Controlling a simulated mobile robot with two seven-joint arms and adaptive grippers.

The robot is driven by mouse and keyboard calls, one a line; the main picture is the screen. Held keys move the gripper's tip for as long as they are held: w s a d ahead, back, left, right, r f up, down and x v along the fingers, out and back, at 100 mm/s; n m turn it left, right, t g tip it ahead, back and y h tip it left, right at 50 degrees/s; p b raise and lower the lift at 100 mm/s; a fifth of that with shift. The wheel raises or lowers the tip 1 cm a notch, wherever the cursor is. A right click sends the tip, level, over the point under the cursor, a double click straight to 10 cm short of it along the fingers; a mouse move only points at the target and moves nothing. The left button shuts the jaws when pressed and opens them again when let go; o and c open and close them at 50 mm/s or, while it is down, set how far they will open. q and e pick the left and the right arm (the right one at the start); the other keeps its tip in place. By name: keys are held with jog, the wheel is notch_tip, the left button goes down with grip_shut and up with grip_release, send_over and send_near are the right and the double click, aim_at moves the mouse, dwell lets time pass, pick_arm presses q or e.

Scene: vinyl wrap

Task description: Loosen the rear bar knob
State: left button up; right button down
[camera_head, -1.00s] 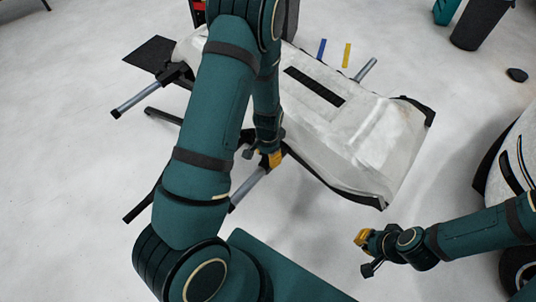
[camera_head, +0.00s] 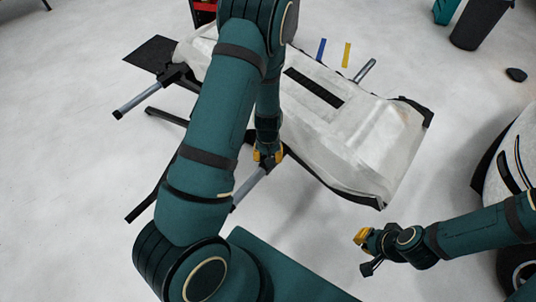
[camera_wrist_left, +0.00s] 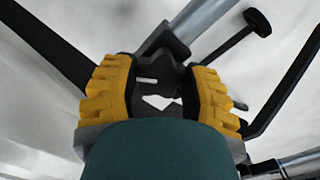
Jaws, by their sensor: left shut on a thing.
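My left gripper (camera_head: 268,157) is at the near bar (camera_head: 248,187) of the stand that holds the white bumper (camera_head: 345,125). In the left wrist view its two yellow-padded fingers (camera_wrist_left: 160,98) sit on either side of a dark knob (camera_wrist_left: 160,72) and are shut on it. The knob is beside a dark clamp on a grey bar (camera_wrist_left: 198,20). In the head view the knob is mostly hidden by the gripper and arm. My right gripper (camera_head: 367,252) is empty over the floor at the lower right, with its fingers apart.
A second bar (camera_head: 138,101) sticks out at the left of the stand, above dark legs. Blue (camera_head: 321,48) and yellow (camera_head: 347,54) strips lie behind the bumper. A car (camera_head: 508,165) stands at the right edge. The floor between the bumper and my right arm is clear.

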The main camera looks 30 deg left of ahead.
pick_arm(q)
jog(key=n, duration=0.3)
jog(key=shift+n+p, duration=0.4)
jog(key=n, duration=0.2)
jog(key=shift+n+p, duration=0.35)
jog(key=shift+n, duration=0.05)
jog(key=n+p, duration=0.1)
jog(key=n, duration=0.2)
jog(key=shift+r, duration=0.1)
jog(key=n+p, duration=0.1)
jog(key=n, duration=0.3)
jog(key=n+p, duration=0.2)
jog(key=n, duration=0.4)
jog(key=shift+n+p, duration=0.3)
jog(key=shift+p, duration=0.1)
jog(key=n+p, duration=0.1)
jog(key=n, duration=0.2)
jog(key=shift+n+p, duration=0.8)
jog(key=shift+n, duration=0.6)
pick_arm(e)
notch_tip(320, 180, up, 9)
jog(key=w, duration=0.2)
jog(key=shift+d+t, duration=0.2)
jog(key=shift+t, duration=0.1)
jog(key=shift+r, duration=0.1)
